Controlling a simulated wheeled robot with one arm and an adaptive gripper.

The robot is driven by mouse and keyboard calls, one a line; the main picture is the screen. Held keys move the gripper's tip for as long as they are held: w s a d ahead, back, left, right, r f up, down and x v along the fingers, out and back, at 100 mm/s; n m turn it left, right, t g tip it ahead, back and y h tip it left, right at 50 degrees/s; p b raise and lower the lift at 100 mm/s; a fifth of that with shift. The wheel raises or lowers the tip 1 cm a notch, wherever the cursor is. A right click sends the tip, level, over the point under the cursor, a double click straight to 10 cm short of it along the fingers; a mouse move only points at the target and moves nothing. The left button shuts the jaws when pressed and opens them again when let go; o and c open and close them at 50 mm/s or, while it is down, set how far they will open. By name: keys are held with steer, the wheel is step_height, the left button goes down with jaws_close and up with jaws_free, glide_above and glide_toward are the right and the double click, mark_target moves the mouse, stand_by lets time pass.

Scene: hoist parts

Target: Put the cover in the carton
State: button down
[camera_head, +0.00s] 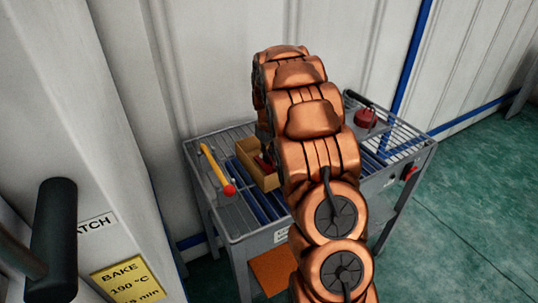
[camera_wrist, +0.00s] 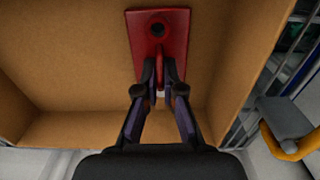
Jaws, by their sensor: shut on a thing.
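The cover is a red plate with a dark round hole and a raised rib (camera_wrist: 172,32), seen in the wrist view. My gripper (camera_wrist: 160,78) is shut on its rib. The cover is over the inside of the open brown carton (camera_wrist: 60,128), within its walls as seen from the wrist. I cannot tell whether it touches the carton floor. In the head view the carton (camera_head: 262,180) stands on the rack table, with a bit of red showing in it.
A yellow bar with a red ball end (camera_head: 216,170) lies left of the carton on the wire-topped table (camera_head: 236,225). A red part with a dark handle (camera_head: 366,118) sits at the back right. A corrugated wall stands close behind.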

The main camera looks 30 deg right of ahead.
steer(key=c, duration=1.3)
jaws_free()
steer(key=shift+f, duration=0.1)
step_height(320, 180, up, 12)
steer(key=b, duration=0.2)
